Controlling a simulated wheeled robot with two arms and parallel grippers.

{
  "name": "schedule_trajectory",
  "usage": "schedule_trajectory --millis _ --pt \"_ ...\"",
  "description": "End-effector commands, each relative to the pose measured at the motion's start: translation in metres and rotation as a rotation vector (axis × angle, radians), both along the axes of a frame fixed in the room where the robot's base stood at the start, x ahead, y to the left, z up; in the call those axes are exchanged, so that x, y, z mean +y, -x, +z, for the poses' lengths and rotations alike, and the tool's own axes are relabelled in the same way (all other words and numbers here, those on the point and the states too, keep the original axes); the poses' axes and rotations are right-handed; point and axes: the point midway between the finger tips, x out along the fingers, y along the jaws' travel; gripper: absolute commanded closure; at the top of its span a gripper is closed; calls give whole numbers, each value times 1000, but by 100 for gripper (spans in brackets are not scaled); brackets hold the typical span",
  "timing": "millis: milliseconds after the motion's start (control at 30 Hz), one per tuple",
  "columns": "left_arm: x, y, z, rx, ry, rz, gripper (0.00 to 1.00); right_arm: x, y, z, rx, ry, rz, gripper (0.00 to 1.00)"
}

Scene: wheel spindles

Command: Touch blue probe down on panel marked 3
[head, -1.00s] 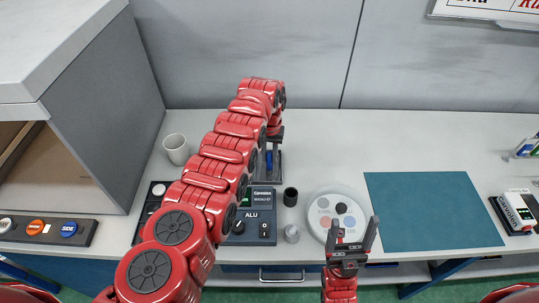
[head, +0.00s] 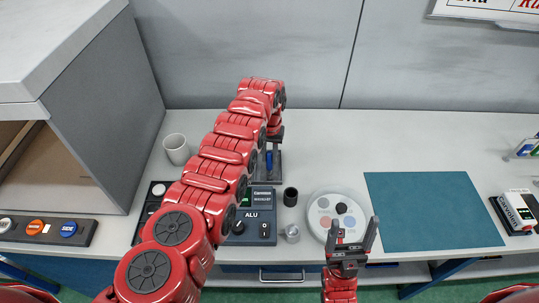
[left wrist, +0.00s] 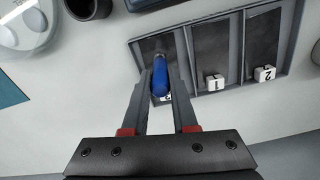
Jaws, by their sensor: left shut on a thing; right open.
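The blue probe (left wrist: 160,77) is between the fingers of my left gripper (left wrist: 162,78) in the left wrist view. It also shows as a small blue piece in the head view (head: 269,160). It is held over the leftmost dark panel (left wrist: 160,45) of a grey framed tray, beside a white number block mostly hidden behind the probe. I cannot tell whether its tip touches. The other panels bear blocks marked 1 (left wrist: 215,82) and 2 (left wrist: 264,73). My right gripper (head: 355,232) is open and empty, near the table's front edge.
A box labelled ALU (head: 252,216) with a knob, a dark cup (head: 290,196) and a round white disc (head: 318,205) stand nearby. A white mug (head: 176,149) stands at left. A teal mat (head: 430,210) lies clear at right.

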Motion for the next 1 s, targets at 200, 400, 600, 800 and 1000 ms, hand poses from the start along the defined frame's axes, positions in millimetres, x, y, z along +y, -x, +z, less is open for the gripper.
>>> schedule_trajectory --millis 200,400,600,800,1000 --pt "0 1 9 3 -1 0 100 0 0 9 0 0 0 24" --pt "0 1 28 3 -1 0 100 0 0 25 0 0 0 24" --pt "0 0 45 1 0 0 100 0 0 34 0 0 0 24" --pt "0 0 61 1 0 0 100 0 0 38 0 0 0 24" --pt "0 1 70 2 0 0 100 0 0 40 0 0 0 24"
